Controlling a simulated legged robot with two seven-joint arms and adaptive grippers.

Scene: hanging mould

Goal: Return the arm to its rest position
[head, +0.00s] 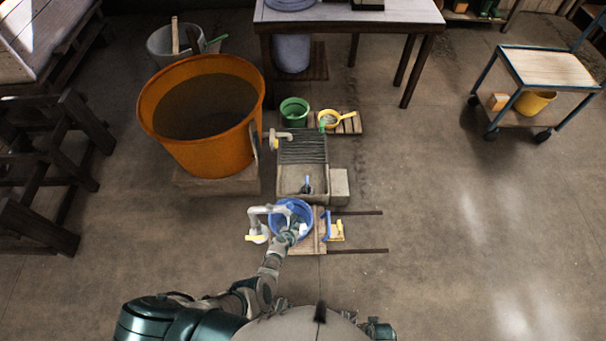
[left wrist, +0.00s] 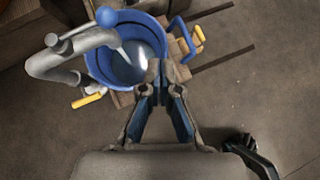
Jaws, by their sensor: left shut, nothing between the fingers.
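My left arm reaches forward from the bottom of the head view. Its gripper (head: 298,231) is over the near right rim of a blue bucket (head: 282,212). In the left wrist view the gripper (left wrist: 164,66) is shut and empty, its fingertips in front of the right part of the bucket (left wrist: 95,68). Whether it touches the rim I cannot tell. A grey bent pipe (left wrist: 50,65) with a blue knob (left wrist: 106,16) stands at the bucket's left and reaches over it. My right gripper does not show.
The bucket stands on a wooden slatted platform (head: 307,243) with rails to the right. A basin with a ribbed board (head: 303,150) lies behind it. A large orange tub (head: 204,150) stands back left. A blue cart (head: 545,68) is far right. The floor at right is clear.

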